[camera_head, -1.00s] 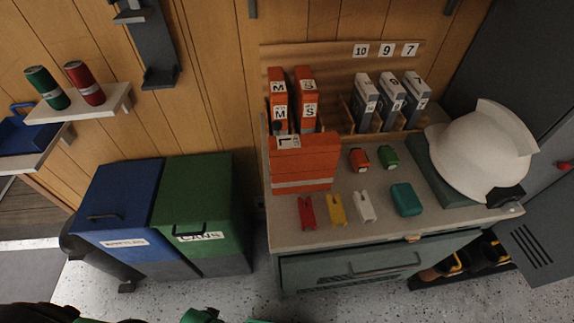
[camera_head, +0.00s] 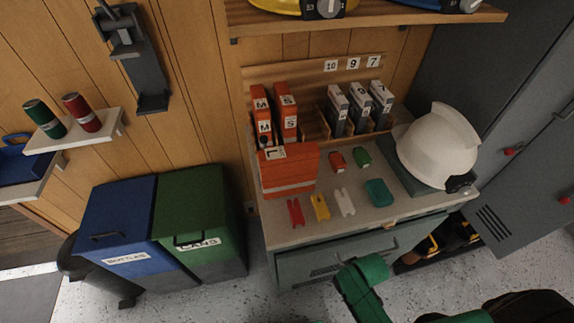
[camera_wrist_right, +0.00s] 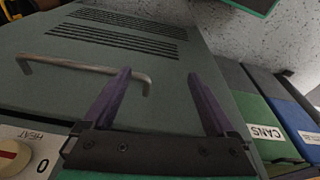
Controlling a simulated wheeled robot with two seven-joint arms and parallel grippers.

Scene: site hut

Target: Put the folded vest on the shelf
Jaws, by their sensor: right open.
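A folded orange vest (camera_head: 288,170) with a pale stripe and an L label stands on the counter, in front of a wooden rack (camera_head: 322,120). Two more orange folded vests (camera_head: 262,112), (camera_head: 287,112), marked M and S, stand upright in the rack's left part. A wooden shelf (camera_head: 385,20) crosses the wall above. My right gripper (camera_wrist_right: 158,73) is open and empty in the wrist view, facing the counter's grey-green front (camera_wrist_right: 60,95) with its bar handle. A green part of my arm shows low in the head view; its fingers cannot be made out. My left gripper is not in view.
The counter (camera_head: 290,232) also holds grey boxes (camera_head: 358,105), a white helmet (camera_head: 438,145), a teal case (camera_head: 379,192) and small coloured items. Blue (camera_head: 118,215) and green (camera_head: 197,215) bins stand left.

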